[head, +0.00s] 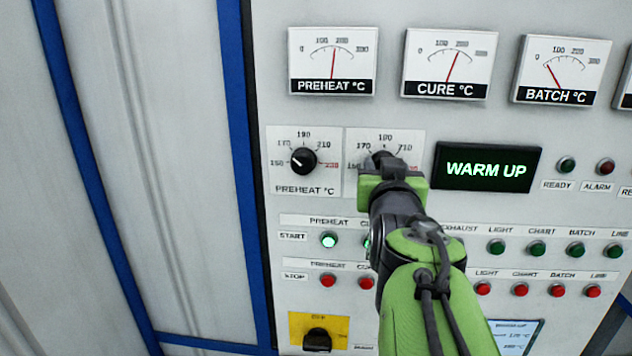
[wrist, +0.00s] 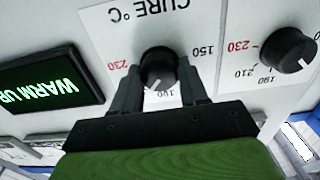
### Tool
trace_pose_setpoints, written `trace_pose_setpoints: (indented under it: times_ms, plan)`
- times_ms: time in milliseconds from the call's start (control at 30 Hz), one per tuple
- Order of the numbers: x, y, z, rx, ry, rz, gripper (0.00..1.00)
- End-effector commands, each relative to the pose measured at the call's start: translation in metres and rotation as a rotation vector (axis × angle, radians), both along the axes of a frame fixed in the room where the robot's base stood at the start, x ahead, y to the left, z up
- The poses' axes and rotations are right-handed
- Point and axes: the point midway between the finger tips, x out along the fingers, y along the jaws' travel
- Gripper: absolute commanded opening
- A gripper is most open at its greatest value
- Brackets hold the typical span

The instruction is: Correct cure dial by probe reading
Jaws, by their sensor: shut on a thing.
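The cure dial's black knob (wrist: 160,68) sits between the two fingers of my gripper (wrist: 160,80) in the wrist view, which shows the panel upside down. My gripper is shut on the knob. The knob's white pointer mark is near the 190 label, slightly toward the 230 side; the left finger hides part of the scale. In the head view my gripper (head: 388,168) covers most of the cure dial plate (head: 410,140). The cure gauge (head: 449,62) needle leans right, near 200. The preheat gauge (head: 331,60) needle is slightly right of upright. The batch gauge (head: 560,70) needle leans left.
The preheat knob (head: 303,161) is close left of my gripper, its pointer near 150. A display (head: 487,168) right of it reads WARM UP. Button rows lie below, with the green preheat start button (head: 329,240) lit. A small screen (head: 517,335) is partly hidden by my arm.

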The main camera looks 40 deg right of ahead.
Motion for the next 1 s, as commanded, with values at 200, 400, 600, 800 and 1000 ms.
trace_pose_setpoints:
  times_ms: [200,400,600,800,1000]
  plan:
    - [0.0002,0.0002,-0.0017,0.067,-0.076,0.001,0.13]
    - [0.0001,0.0001,-0.0011,0.099,-0.109,0.000,0.13]
    - [-0.0001,-0.0001,-0.0003,0.107,-0.117,0.000,0.13]
    - [-0.0001,-0.0002,-0.0002,0.107,-0.117,0.000,0.13]
    - [-0.0001,-0.0002,-0.0002,0.107,-0.117,0.000,0.63]
